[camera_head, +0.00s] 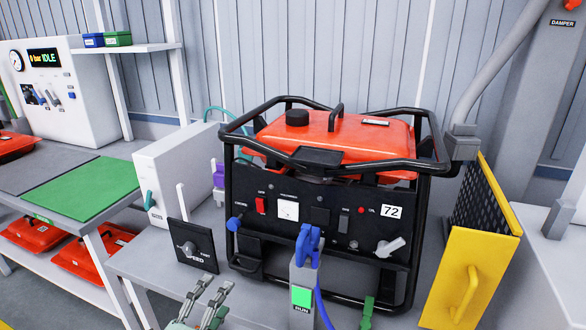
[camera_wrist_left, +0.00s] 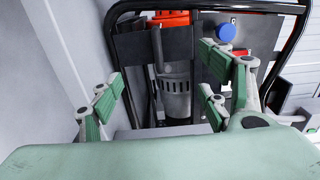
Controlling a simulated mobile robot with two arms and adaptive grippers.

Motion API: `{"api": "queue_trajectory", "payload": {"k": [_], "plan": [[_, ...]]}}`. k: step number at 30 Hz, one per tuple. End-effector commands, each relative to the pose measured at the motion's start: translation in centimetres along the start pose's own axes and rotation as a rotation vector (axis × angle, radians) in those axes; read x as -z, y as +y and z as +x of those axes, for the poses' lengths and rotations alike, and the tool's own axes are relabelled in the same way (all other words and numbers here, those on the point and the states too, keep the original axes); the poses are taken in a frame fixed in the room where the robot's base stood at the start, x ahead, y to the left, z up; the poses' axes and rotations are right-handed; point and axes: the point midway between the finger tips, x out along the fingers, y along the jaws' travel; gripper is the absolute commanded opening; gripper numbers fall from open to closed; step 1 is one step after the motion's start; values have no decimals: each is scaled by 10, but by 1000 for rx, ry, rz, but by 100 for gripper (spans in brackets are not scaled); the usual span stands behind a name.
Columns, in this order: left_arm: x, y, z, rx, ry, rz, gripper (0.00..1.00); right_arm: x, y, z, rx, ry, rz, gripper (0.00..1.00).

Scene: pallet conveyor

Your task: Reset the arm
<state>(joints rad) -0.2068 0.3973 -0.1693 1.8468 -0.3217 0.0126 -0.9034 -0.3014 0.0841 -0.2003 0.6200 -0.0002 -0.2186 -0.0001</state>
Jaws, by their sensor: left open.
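My left gripper (camera_head: 207,302) comes in at the bottom edge of the head view, in front of the bench. In the left wrist view its jaws (camera_wrist_left: 162,82) are open, with green pads and nothing between them. The generator (camera_head: 340,225), with an orange tank and a black tube frame, stands on the bench beyond the gripper. In the left wrist view, part of the generator's black front panel with a blue knob (camera_wrist_left: 222,33) shows past the fingers. My gripper looks apart from it. My right gripper is not in view.
A black SPEED dial box (camera_head: 192,246) stands just beyond the left gripper. A grey post with a green screen and blue nozzle (camera_head: 303,285) is to its right. A yellow mesh guard (camera_head: 470,255) stands at the right. A green mat (camera_head: 85,190) lies clear at left.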

Motion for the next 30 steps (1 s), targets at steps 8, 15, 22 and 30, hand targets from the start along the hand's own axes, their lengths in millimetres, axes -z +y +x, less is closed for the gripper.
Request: {"api": "queue_trajectory", "payload": {"k": [8, 15, 22, 30], "plan": [[-1, -52, 0, -10, -4, -9, 70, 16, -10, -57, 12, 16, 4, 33], [-21, 76, -21, -224, -117, -256, 70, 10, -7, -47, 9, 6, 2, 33], [-24, 220, -86, -483, -307, -570, 70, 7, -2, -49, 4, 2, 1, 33], [10, 373, -223, -784, -629, -932, 70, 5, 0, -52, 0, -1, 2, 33]]}}
